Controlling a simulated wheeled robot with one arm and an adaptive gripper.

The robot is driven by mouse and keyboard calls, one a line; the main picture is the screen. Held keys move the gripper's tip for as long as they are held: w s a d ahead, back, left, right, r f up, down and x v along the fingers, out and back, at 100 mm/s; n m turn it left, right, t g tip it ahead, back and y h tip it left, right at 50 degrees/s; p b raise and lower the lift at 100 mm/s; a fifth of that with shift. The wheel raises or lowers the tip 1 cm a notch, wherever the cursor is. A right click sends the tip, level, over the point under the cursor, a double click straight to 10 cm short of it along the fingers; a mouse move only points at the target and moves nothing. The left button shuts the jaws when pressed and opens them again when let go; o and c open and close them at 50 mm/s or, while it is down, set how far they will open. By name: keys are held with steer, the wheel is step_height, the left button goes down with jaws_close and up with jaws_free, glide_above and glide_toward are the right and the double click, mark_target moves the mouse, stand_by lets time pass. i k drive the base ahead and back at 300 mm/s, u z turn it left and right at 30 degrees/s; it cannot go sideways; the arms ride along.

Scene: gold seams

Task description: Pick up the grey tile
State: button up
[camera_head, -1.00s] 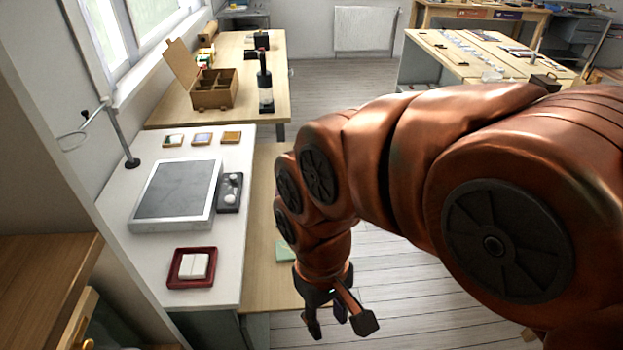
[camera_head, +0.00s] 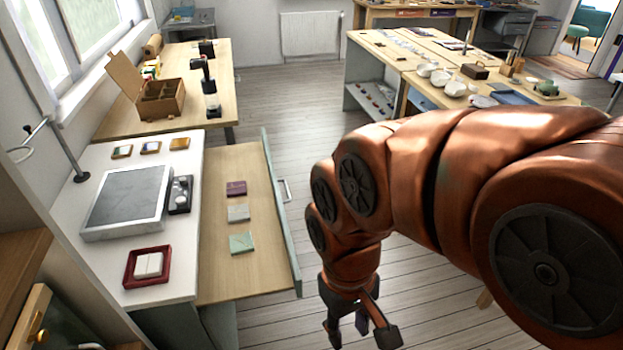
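The grey tile (camera_head: 238,213) lies flat in an open wooden drawer (camera_head: 225,270) beside the white table. It sits between a purple tile (camera_head: 236,188) farther off and a pale green tile (camera_head: 241,243) nearer. My gripper (camera_head: 362,338) hangs at the lower middle of the view, over the floor to the right of the drawer and apart from the tiles. Its fingers are spread, and I see nothing between them.
The drawer's green front (camera_head: 281,213) with its handle stands between the tiles and my gripper. The white table (camera_head: 183,234) holds a grey-framed panel (camera_head: 127,200) and a red tray (camera_head: 129,278) with white pieces. Plank floor is clear beyond my arm.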

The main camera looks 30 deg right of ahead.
mark_target(238, 213)
steer(key=z, duration=1.65)
steer(key=i, duration=1.35)
steer(key=u, duration=2.25)
